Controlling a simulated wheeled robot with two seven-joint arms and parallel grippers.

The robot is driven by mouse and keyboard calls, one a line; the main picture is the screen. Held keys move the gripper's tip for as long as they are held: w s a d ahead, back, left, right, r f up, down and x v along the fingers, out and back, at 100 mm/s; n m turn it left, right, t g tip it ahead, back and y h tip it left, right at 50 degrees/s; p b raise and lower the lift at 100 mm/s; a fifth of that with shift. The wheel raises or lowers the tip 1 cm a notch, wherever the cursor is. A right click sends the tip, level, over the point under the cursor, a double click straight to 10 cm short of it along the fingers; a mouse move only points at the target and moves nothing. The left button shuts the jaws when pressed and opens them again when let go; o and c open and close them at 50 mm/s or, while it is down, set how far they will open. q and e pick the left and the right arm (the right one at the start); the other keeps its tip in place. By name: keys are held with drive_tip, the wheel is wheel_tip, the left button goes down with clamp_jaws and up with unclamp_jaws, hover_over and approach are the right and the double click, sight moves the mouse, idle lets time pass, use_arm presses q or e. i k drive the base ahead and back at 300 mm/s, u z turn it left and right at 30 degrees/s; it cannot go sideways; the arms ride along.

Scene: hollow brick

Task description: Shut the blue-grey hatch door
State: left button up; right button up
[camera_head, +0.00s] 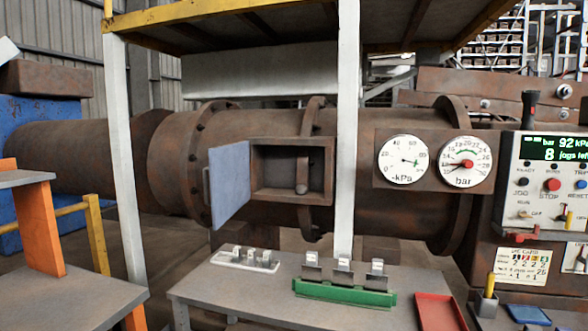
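The blue-grey hatch door (230,183) stands open in the head view. It hangs at the left side of a square, rust-brown hatch frame (325,195) on a large horizontal cylinder. The door is swung out to the left, and a bar handle (206,184) shows at its free left edge. The hatch opening (275,170) is uncovered and its dark inside shows. Neither of my grippers is in view.
A white post (347,120) stands just right of the hatch. Below is a grey table (230,289) with a green rack (343,293), a white holder (246,259) and a red tray (439,312). Two gauges (403,159) (465,160) and a control panel (543,205) are at right.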

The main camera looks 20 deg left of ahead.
sight(229, 167)
drive_tip(key=u, duration=0.35)
drive_tip(key=k, duration=0.45)
drive_tip(key=u, duration=1)
drive_tip(key=i, duration=0.7)
drive_tip(key=z, duration=0.9)
drive_tip(key=i, duration=0.4)
drive_tip(key=z, duration=0.5)
